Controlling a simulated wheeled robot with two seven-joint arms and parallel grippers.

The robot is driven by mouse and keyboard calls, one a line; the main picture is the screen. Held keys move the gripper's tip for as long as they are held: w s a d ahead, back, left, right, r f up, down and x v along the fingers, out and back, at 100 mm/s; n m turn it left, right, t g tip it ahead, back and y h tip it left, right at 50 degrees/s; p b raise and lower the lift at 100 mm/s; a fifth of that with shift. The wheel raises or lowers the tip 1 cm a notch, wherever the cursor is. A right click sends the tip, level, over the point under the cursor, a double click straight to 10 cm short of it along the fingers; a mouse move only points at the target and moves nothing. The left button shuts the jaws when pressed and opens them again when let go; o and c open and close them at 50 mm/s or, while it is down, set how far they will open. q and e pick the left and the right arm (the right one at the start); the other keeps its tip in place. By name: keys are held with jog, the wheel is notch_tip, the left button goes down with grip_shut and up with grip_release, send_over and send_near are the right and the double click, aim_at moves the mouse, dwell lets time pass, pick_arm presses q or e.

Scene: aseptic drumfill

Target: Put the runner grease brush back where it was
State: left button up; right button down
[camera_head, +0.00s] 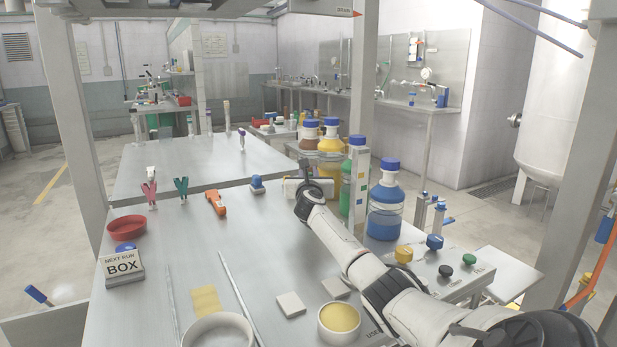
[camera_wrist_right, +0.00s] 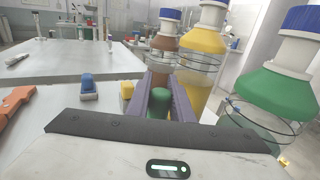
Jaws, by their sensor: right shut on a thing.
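My right gripper (camera_wrist_right: 160,92) is shut on a green-ended thing in the right wrist view, which I take to be the handle of the runner grease brush (camera_wrist_right: 158,106). The green end shows between the two dark fingers; its far end is hidden. In the head view my right arm reaches from the lower right to the far side of the steel table, and the wrist hides the fingers and the brush. My left gripper is in neither view.
Blue-capped bottles with brown, yellow, green (camera_wrist_right: 276,88) and blue (camera_head: 385,205) contents stand right of the gripper. A blue-topped object (camera_head: 257,186) and an orange tool (camera_head: 215,203) lie to its left. A red dish (camera_head: 126,228) and NEXT RUN BOX (camera_head: 122,268) are further left.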

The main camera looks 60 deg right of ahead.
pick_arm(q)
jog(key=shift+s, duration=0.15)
pick_arm(e)
jog(key=shift+f, duration=0.1)
jog(key=c, duration=1.6)
grip_release()
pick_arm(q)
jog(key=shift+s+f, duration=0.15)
pick_arm(e)
jog(key=shift+o, duration=0.2)
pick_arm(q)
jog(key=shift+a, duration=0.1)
